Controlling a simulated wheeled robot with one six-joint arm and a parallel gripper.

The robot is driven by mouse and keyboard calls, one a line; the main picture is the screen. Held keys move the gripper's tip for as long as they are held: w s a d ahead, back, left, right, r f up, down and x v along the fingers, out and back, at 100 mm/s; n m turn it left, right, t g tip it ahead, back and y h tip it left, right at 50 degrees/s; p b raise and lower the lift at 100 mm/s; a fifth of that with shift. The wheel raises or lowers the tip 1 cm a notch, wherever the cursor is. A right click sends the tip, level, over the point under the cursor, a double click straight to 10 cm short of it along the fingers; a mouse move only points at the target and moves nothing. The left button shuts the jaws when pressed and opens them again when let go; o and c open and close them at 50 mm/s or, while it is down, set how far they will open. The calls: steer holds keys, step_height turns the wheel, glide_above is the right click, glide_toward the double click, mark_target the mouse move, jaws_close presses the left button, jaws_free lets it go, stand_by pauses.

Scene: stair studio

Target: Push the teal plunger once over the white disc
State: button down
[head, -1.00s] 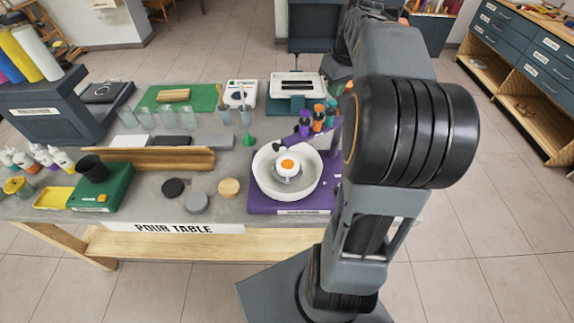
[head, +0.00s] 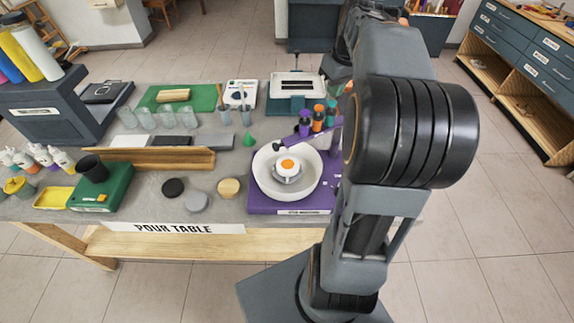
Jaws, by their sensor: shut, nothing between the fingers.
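A purple spin machine (head: 262,203) stands at the right end of the table, with a white bowl (head: 263,187) on it. A small white disc (head: 288,177) sits in the middle of the bowl, with an orange spot (head: 288,164) on its top. A purple arm (head: 300,137) reaches over the bowl from the right and carries purple, orange and teal plungers. The teal plunger (head: 331,109) is the rightmost, close to my arm in the picture. A dark nozzle end (head: 279,147) hangs at the bowl's upper left. My gripper is hidden; only my arm links show.
My arm covers the machine's right edge. A press-like device (head: 296,84) stands behind. Bare table lies between the round pieces and the trough.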

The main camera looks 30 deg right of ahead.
mark_target(332, 102)
steer(key=shift+f, duration=0.15)
stand_by(0.3)
steer(key=shift+f+b, duration=1.35)
steer(key=shift+f, duration=0.3)
steer(key=shift+r, duration=0.1)
steer(key=shift+r+p, duration=1.55)
steer(key=shift+r, duration=0.15)
step_height(332, 102, up, 6)
steer(key=p, duration=0.5)
